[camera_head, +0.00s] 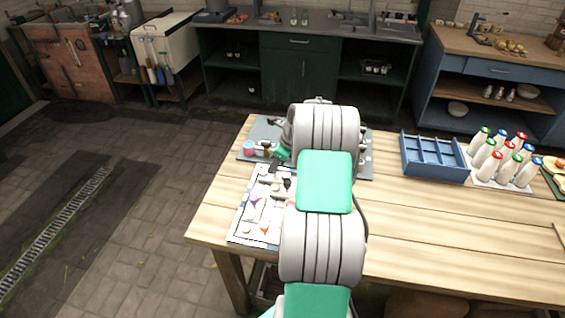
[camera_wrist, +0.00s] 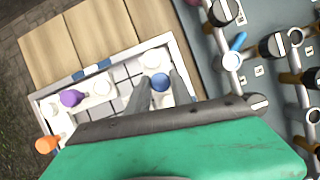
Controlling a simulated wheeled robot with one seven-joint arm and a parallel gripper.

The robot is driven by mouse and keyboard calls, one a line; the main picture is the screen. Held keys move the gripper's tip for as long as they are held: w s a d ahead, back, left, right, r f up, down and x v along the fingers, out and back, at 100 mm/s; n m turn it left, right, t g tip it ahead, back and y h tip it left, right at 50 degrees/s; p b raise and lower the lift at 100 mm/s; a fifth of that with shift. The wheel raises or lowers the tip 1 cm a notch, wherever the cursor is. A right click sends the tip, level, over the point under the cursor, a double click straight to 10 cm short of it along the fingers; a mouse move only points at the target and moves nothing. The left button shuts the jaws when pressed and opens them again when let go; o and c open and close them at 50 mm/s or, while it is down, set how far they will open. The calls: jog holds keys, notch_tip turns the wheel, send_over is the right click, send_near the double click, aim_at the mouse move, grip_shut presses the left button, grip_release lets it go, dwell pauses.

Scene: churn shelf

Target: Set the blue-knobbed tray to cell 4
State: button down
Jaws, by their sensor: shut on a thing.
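In the wrist view, the white-framed puzzle board (camera_wrist: 177,44) lies under my gripper (camera_wrist: 160,82), with grey cells and pale trays. The blue knob (camera_wrist: 159,83) of the blue-knobbed tray is between my two dark fingers, which are shut on it. My fingers and palm hide most of that tray. A tray with a purple knob (camera_wrist: 70,98) is to the left, and an orange knob (camera_wrist: 47,145) is at the lower left. In the head view, the board (camera_head: 246,236) lies on the wooden table, and my arm covers its right side. Cell numbers are not readable.
A grey panel with pipes and valves (camera_wrist: 238,82) stands close on the right in the wrist view; it also lies behind the board in the head view (camera_head: 250,140). A blue divided crate (camera_head: 433,172) and several capped bottles (camera_head: 497,165) stand farther right. The table between is bare.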

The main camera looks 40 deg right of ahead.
aim_at(282, 179)
jog(key=shift+w+a+r, duration=0.1)
jog(key=c, duration=1.3)
grip_release()
jog(key=shift+w+a, duration=0.1)
jog(key=shift+c, duration=0.2)
jog(key=shift+o, duration=1)
jog(key=b+v, duration=0.1)
jog(key=v, duration=0.7)
